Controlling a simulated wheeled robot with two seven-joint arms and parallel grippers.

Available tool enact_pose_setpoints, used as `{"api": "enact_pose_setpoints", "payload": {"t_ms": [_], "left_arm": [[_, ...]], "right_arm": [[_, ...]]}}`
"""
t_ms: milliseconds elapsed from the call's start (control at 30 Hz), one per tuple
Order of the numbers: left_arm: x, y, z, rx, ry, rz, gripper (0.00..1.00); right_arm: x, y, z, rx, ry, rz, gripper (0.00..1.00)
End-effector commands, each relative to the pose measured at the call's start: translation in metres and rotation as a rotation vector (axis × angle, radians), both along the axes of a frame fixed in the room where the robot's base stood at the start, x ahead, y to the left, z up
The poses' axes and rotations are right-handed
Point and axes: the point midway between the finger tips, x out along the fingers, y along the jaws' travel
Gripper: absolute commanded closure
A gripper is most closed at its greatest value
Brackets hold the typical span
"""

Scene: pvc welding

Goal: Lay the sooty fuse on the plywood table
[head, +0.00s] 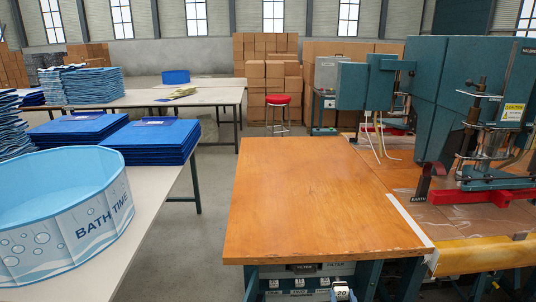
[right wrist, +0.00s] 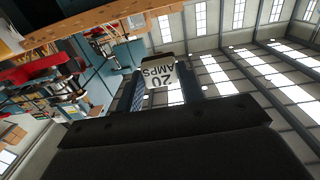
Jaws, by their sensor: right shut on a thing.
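The plywood table (head: 325,195) is an orange-brown wooden top in the middle of the head view, and its surface is bare. The fuse (right wrist: 158,75) is a small pale block marked "20 AMPS" with a darker end, held between the two fingers of my right gripper (right wrist: 160,88) in the right wrist view. In the head view the fuse (head: 341,293) shows at the bottom edge, in front of the table's near edge and over the panel below it. Most of the right gripper is cut off there. My left gripper is not in view.
A teal welding machine (head: 430,90) with a red bar (head: 480,195) stands to the right of the table. At left, a white table (head: 150,210) holds a blue "BATH TIME" tub (head: 75,225) and blue stacks (head: 150,140). A red stool (head: 278,100) stands behind.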

Motion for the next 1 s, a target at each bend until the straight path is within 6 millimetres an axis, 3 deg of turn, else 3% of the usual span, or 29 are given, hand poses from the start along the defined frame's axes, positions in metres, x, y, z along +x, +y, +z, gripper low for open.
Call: {"api": "enact_pose_setpoints", "payload": {"t_ms": [467,1000], "left_arm": [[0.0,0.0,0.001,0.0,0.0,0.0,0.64],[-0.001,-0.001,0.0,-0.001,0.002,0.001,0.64]], "right_arm": [[-0.003,0.001,-0.003,0.0,-0.002,0.007,0.9],[0.015,0.038,0.041,-0.003,-0.005,0.194,0.9]]}}
